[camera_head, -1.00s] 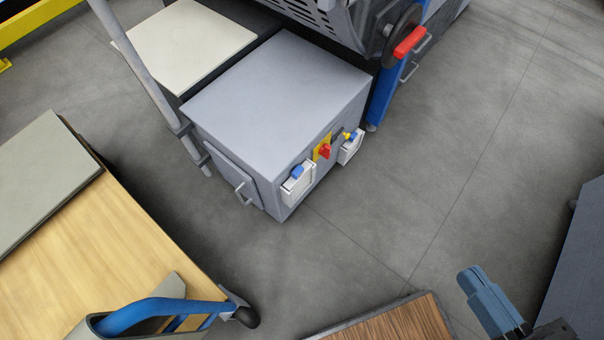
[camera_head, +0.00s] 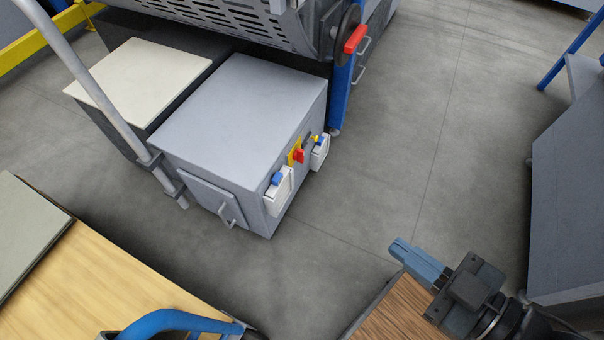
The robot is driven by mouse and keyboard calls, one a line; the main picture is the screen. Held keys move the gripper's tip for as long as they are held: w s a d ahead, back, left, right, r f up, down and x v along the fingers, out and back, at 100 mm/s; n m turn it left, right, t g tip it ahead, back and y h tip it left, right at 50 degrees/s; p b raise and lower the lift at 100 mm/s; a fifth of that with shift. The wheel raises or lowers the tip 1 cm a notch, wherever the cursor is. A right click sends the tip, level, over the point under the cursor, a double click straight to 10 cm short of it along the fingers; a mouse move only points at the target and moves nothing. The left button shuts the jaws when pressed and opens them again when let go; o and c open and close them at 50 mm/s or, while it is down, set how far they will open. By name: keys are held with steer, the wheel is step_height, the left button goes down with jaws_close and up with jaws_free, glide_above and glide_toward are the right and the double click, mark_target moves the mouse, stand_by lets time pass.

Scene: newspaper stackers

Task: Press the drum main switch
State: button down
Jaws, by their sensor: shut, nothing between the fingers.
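A grey cabinet (camera_head: 235,105) stands on the floor left of centre. On its right side face is a red rotary switch (camera_head: 299,156) on a yellow plate (camera_head: 292,154). Which part is the drum main switch is not labelled; the red knob looks like a main switch. My gripper (camera_head: 396,247) is at lower right, shut and empty, over the floor beside a wooden surface. It is well apart from the cabinet and the switch.
A wooden table with a blue tubular handle (camera_head: 180,322) fills the lower left. A brown wood-grain top (camera_head: 395,315) lies below my gripper. A grey block (camera_head: 570,190) stands at right. A slotted machine with a red handle (camera_head: 356,39) stands behind the cabinet. Floor between is clear.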

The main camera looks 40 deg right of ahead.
steer(key=w+d+f+n+b, duration=0.2)
steer(key=w+f+b, duration=0.2)
steer(key=f, duration=0.9)
steer(key=n+t+h+b, duration=0.1)
steer(key=n+h+b, duration=0.7)
steer(key=b, duration=1)
glide_toward(299, 161)
steer(key=shift+n+y, duration=0.5)
steer(key=shift+n, duration=0.2)
steer(key=v, duration=0.4)
steer(key=shift+s+d+r, duration=0.25)
steer(key=shift+s, duration=0.1)
steer(key=b+x, duration=0.4)
steer(key=x, duration=0.5)
steer(key=shift+w+f, duration=0.1)
steer(key=shift+f, duration=0.05)
steer(key=shift+w+d, duration=0.2)
steer(key=shift+w, duration=0.2)
